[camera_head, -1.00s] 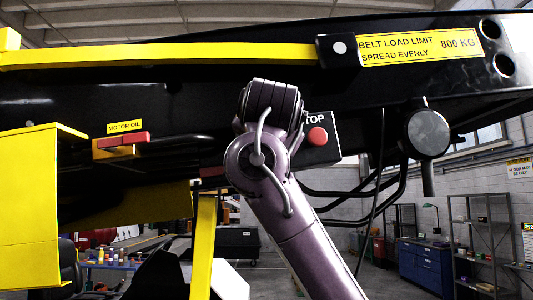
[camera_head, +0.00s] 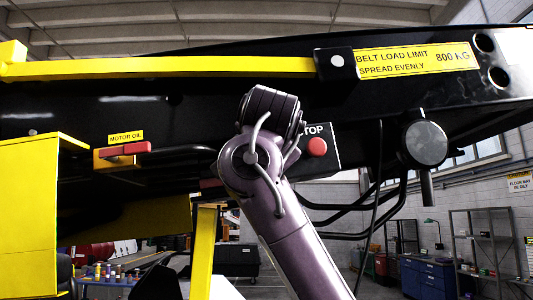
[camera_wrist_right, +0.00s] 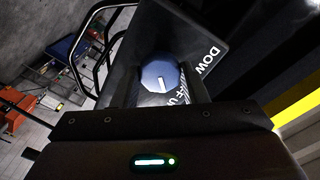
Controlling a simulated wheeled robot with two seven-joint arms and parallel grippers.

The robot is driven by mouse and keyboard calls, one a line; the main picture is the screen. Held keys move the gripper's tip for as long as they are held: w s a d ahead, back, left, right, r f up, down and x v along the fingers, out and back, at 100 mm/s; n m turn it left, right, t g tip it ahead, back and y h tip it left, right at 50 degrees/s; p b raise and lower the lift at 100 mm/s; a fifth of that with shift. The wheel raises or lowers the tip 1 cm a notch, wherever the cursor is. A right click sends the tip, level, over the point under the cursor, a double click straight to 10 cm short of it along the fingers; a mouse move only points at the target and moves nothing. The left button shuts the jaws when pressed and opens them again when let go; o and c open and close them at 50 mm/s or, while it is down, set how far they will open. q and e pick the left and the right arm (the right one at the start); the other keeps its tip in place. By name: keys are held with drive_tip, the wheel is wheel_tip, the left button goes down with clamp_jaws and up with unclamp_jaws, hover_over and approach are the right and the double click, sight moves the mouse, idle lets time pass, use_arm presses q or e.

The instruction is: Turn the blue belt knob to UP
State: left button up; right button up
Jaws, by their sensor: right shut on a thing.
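The blue knob (camera_wrist_right: 158,74) shows in the right wrist view on a dark panel. It carries a short white mark, which lies roughly up and down in that picture. White lettering beginning "DOW" is to its right; smaller lettering below is partly covered by a finger. My right gripper (camera_wrist_right: 164,88) is shut on the blue knob, one finger on each side. In the head view my right arm hides the knob and the gripper. My left gripper is not in view.
A red stop button (camera_head: 317,147) sits on a box just right of my arm. A round black part (camera_head: 425,144) and hanging cables are further right. The yellow rail (camera_head: 180,67) runs above, and a red handle (camera_head: 136,148) is to the left.

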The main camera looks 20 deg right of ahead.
drive_tip(key=o, duration=0.6)
drive_tip(key=shift+c, duration=0.2)
drive_tip(key=o, duration=0.4)
drive_tip(key=shift+w, duration=0.2)
drive_tip(key=shift+s, duration=0.1)
drive_tip(key=b+v, duration=0.5)
drive_tip(key=v, duration=0.2)
drive_tip(key=shift+s, duration=0.3)
drive_tip(key=shift+a, duration=0.1)
